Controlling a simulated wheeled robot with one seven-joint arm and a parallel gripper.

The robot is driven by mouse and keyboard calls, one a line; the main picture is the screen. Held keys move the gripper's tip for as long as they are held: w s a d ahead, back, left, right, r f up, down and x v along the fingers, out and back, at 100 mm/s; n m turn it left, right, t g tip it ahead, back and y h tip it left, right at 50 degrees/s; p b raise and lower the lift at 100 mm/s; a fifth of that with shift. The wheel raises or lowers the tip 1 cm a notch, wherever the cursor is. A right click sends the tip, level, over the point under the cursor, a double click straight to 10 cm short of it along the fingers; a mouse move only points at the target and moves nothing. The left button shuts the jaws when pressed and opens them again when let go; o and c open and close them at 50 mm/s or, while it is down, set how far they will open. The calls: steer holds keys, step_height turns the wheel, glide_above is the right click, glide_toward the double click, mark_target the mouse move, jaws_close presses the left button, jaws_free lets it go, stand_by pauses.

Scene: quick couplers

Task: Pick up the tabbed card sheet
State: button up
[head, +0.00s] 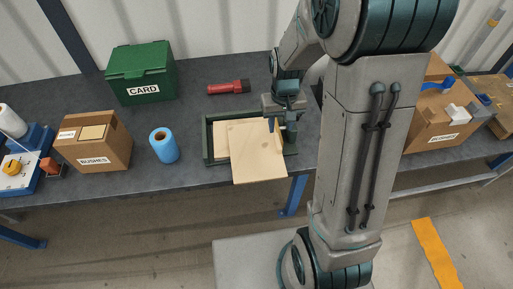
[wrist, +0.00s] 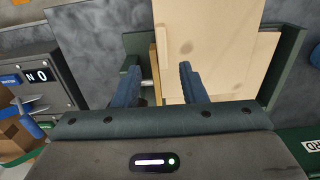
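A pale tan card sheet (head: 258,158) lies in a shallow dark green tray (head: 207,144) on the bench and sticks out over the tray's front edge. Another pale sheet (head: 222,138) shows beside it at the left. My gripper (head: 281,124) is over the right back part of the tray. In the wrist view, the gripper (wrist: 161,88) is open, with two blue fingers apart. One finger overlaps the sheet (wrist: 208,40) in the picture, and the other is left of its edge. I cannot tell whether either touches it. The sheet's tab is not clear.
A green CARD box (head: 140,72) stands at the back left. A cardboard bushes box (head: 92,142), a blue roll (head: 163,145) and a red flashlight (head: 228,87) are on the bench. In the wrist view, a dark device with a display (wrist: 38,80) stands beside the tray.

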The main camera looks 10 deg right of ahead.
mark_target(278, 141)
steer(key=shift+s+a+f+p, duration=0.1)
steer(key=shift+f+p, duration=0.2)
steer(key=shift+f, duration=1.35)
steer(key=shift+a+f+p, duration=0.1)
steer(key=shift+f+p, duration=0.15)
steer(key=shift+f, duration=1.4)
jaws_close()
